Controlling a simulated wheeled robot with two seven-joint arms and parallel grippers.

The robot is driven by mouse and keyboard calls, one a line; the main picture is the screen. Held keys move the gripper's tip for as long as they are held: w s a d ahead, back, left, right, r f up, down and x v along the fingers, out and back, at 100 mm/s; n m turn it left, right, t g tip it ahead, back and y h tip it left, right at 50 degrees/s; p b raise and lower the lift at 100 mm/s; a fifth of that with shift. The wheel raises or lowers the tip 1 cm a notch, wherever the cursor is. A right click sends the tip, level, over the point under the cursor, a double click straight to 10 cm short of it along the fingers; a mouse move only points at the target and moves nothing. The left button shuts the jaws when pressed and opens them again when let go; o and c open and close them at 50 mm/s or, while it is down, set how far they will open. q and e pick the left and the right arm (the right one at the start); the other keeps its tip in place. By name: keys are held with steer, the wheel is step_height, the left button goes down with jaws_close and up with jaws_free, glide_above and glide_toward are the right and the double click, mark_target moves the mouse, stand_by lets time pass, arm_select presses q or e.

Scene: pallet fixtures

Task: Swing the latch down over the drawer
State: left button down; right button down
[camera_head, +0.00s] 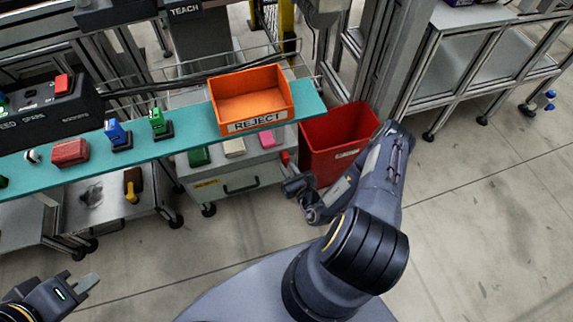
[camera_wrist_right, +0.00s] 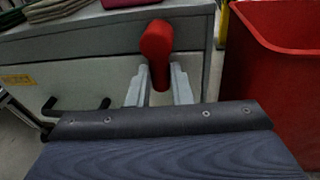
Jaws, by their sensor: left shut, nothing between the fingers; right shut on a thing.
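The grey drawer (camera_head: 238,180) with a dark bar handle is in the cabinet under the teal shelf; its front also shows in the right wrist view (camera_wrist_right: 100,75). The red latch (camera_wrist_right: 156,42) is at the right end of the drawer front, its broad rounded end up and its narrower part down between my fingers. A small bit of it shows in the head view (camera_head: 285,158). My right gripper (camera_wrist_right: 160,88) is shut on the latch; in the head view its fingers are largely hidden by the wrist. My left gripper (camera_head: 88,283) is shut and empty at lower left, away from the drawer.
A red bin (camera_head: 335,150) stands close to the right of the cabinet. An orange REJECT tray (camera_head: 250,95) sits on the teal shelf (camera_head: 190,145) above, with several small coloured switches and a red block.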

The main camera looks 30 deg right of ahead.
steer(key=shift+d+n, duration=0.1)
steer(key=shift+n, duration=0.2)
stand_by(0.4)
steer(key=c, duration=1.3)
jaws_free()
steer(key=s+r+p, duration=0.1)
steer(key=s+p, duration=0.1)
steer(key=s, duration=0.5)
steer(key=shift+s+a, duration=0.3)
steer(key=shift+s, duration=0.1)
